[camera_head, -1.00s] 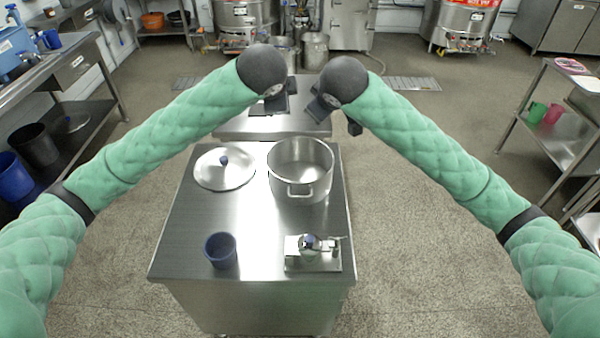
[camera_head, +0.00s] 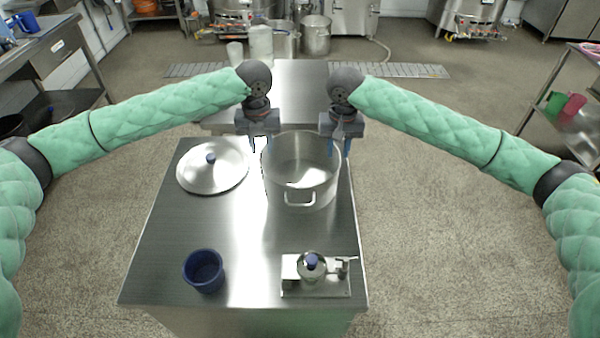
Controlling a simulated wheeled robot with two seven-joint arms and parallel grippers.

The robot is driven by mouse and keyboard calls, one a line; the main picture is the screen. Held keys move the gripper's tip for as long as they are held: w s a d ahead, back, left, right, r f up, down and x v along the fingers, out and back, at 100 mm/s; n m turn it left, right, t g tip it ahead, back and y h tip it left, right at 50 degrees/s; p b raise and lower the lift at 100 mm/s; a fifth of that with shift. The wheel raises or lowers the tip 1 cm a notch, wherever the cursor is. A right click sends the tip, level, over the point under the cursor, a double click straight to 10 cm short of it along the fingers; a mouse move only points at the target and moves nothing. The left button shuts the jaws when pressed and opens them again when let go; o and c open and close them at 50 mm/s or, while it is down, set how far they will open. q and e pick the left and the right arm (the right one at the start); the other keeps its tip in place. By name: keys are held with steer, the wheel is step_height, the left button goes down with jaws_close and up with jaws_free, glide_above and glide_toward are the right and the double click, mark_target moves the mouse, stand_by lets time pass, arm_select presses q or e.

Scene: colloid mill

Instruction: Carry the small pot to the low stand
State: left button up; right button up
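A steel pot (camera_head: 300,187) with an open top stands upright on the steel cart top (camera_head: 160,270), a handle facing me. Its lid (camera_head: 212,178) with a blue knob lies left of it. My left gripper (camera_head: 260,146) is at the pot's left rim and my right gripper (camera_head: 341,147) at its right rim, both pointing down. Their fingers look apart; whether they touch the rim I cannot tell. A low steel stand (camera_head: 300,80) is just behind the cart, partly hidden by my grippers.
A blue cup (camera_head: 204,271) and a small steel device (camera_head: 314,273) with a blue knob are at the cart's near edge. Several steel vessels (camera_head: 316,36) stand on the floor behind the stand. A shelf rack (camera_head: 560,130) is at the right. The floor beside the cart is clear.

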mark_target(263, 164)
arm_select(q)
steer(key=shift+f, duration=0.1)
arm_select(e)
steer(key=shift+f, duration=0.1)
